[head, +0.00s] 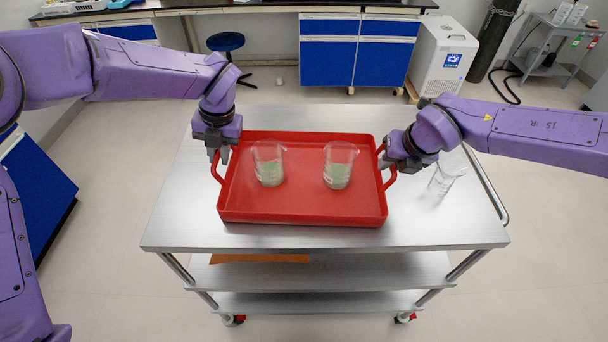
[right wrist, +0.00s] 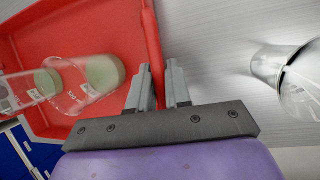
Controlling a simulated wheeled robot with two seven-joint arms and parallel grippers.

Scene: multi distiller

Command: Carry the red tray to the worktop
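The red tray (head: 300,208) is level over the steel cart; I cannot tell whether it touches the top. Two glass beakers, left (head: 268,164) and right (head: 340,166), stand in it with pale green contents. My left gripper (head: 220,156) is at the tray's left handle, its fingers closed on it. My right gripper (head: 388,163) is at the right handle; in the right wrist view its fingers (right wrist: 160,88) hug the red handle (right wrist: 154,45) from both sides. The worktop (head: 250,9) with blue cabinets runs along the back.
The steel cart (head: 430,235) has lower shelves and a rail at its right. A clear glass vessel (head: 443,180) stands on it right of the tray, near my right gripper. A blue stool (head: 226,42) and a white machine (head: 442,55) stand behind on the floor.

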